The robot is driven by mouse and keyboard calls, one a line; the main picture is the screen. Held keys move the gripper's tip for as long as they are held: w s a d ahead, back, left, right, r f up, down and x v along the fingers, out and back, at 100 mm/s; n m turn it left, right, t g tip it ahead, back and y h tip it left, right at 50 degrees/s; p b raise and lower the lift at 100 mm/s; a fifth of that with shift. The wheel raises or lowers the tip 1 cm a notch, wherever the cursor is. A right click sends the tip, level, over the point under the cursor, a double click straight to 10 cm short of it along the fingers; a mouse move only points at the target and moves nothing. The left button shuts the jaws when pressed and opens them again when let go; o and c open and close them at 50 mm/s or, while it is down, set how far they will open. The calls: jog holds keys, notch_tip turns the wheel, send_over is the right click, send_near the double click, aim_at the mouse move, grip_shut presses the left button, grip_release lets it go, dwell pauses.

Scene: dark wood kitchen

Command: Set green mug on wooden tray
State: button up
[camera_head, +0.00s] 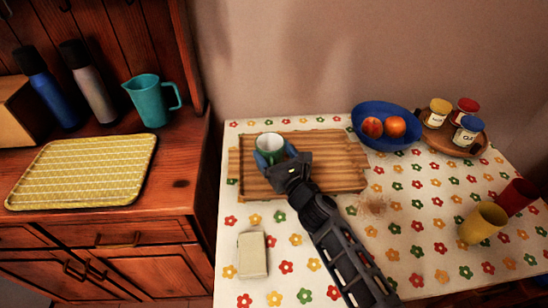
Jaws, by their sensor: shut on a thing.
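The green mug (270,143), with a pale inside, is upright over the left part of the wooden tray (335,176). The tray is slatted brown wood and lies on the table with the flowered cloth. My gripper (272,163) is at the mug's near side, shut on it, with blue finger parts beside the mug. My dark wrist hides part of the mug and of the tray. I cannot tell whether the mug's base touches the tray.
A blue bowl (368,112) with fruit and a round wooden stand (440,139) with jars are at the back right. Yellow (481,224) and red (515,197) cups stand at right. A beige block (252,256) lies in front of the tray. A cabinet with a yellow tray (85,170) is left.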

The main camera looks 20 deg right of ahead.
jog(key=shift+f+b, duration=0.6)
jog(key=shift+b, duration=0.05)
jog(key=o, duration=1)
jog(key=shift+f, duration=0.15)
jog(key=shift+o, duration=0.9)
jog(key=shift+r, duration=0.25)
jog(key=shift+r+p, duration=0.55)
jog(key=shift+p, duration=0.15)
jog(key=shift+s+r, duration=0.1)
jog(key=shift+s, duration=0.15)
jog(key=s, duration=0.7)
jog(key=s+d, duration=0.1)
jog(key=s, duration=0.3)
jog(key=shift+s, duration=0.2)
